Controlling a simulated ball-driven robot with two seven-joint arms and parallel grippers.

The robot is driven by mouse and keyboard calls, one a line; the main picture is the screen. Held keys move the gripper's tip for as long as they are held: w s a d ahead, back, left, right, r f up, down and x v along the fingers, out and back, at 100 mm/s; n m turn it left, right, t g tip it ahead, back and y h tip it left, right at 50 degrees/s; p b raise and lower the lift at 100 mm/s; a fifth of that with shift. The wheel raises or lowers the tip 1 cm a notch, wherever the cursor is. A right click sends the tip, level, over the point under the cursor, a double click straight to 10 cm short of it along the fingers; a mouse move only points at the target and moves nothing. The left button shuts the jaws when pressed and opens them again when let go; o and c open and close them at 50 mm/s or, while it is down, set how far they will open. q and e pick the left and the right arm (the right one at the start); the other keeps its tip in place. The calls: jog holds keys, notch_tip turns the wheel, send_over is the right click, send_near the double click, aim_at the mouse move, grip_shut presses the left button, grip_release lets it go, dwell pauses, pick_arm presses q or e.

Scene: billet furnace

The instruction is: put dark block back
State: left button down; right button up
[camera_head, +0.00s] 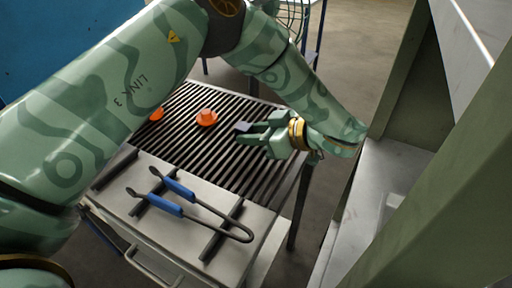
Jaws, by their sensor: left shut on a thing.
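My left gripper (251,132) reaches in from the right end of my left arm and points left over the slatted rack. An orange glowing block (206,118) sits on the rack (183,134) to the left of the gripper. Another orange block (156,114) is farther left, partly hidden behind my arm. My right gripper is not in view.
Tongs with blue grips (178,189) lie on the metal shelf (133,236) in front of the rack. A green-framed furnace or cabinet (430,200) with a metal ledge (372,200) stands at the right. A blue panel (50,40) is at the back left.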

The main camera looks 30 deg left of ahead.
aim_at(254, 153)
pick_arm(q)
jog(key=f, duration=0.1)
jog(key=f+b, duration=0.2)
jog(key=f, duration=0.1)
jog(key=shift+w+a+f, duration=0.1)
jog(key=shift+w+a, duration=0.1)
jog(key=shift+w, duration=0.15)
jog(key=shift+s+r, duration=0.1)
jog(key=shift+r, duration=0.15)
jog(key=c, duration=1.1)
grip_release()
jog(key=shift+f, duration=0.15)
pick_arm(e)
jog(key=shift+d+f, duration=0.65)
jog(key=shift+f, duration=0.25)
pick_arm(q)
jog(key=shift+d+r, duration=0.3)
jog(key=p+v, duration=0.2)
jog(key=v, duration=0.9)
jog(key=shift+f, duration=0.15)
jog(key=shift+d, duration=0.25)
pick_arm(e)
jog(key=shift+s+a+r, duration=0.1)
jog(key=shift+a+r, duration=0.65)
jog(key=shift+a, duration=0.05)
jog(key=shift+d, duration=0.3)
